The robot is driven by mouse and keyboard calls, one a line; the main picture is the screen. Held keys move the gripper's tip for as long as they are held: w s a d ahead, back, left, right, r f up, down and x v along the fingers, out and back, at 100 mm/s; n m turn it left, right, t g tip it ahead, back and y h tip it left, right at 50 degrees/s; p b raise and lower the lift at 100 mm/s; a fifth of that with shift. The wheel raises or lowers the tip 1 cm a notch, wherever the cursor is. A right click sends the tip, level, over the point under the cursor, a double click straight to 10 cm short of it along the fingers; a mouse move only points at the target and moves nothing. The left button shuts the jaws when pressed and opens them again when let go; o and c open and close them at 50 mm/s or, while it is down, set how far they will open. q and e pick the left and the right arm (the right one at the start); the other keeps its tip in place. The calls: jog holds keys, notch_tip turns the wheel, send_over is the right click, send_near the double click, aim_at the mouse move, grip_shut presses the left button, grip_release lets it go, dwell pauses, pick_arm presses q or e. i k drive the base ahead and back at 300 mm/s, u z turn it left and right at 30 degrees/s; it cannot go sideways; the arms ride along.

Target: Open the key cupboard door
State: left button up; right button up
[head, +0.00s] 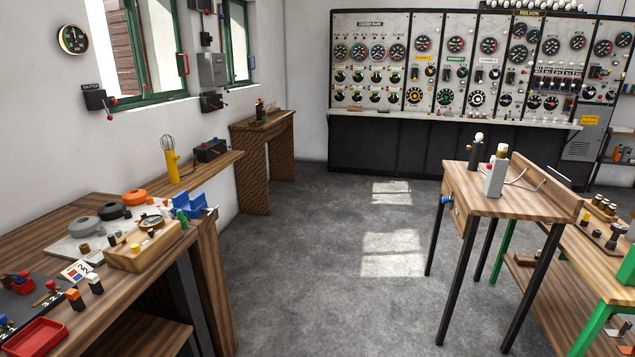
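No door in view is plainly marked as the key cupboard. A grey wall box (212,70) hangs between the two green-framed windows on the left wall, and its front looks shut. A grey cabinet (583,133) with a yellow label stands at the far right beside the control panels, and its front also looks shut. I cannot tell if either is the key cupboard. Neither of my grippers shows in the head view.
A wooden bench (205,262) with several small parts fills the left. A small table (510,204) with black legs and a green-legged bench (606,290) stand at right. Control panels (455,60) line the back. The grey floor (330,270) between is clear.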

aim_at(217, 61)
jog(key=z, duration=0.35)
jog(key=i, duration=2.25)
jog(key=u, duration=0.4)
jog(key=i, duration=2.25)
jog(key=u, duration=1.05)
jog(key=i, duration=1.4)
jog(key=u, duration=1.2)
jog(key=i, duration=0.35)
jog(key=u, duration=0.35)
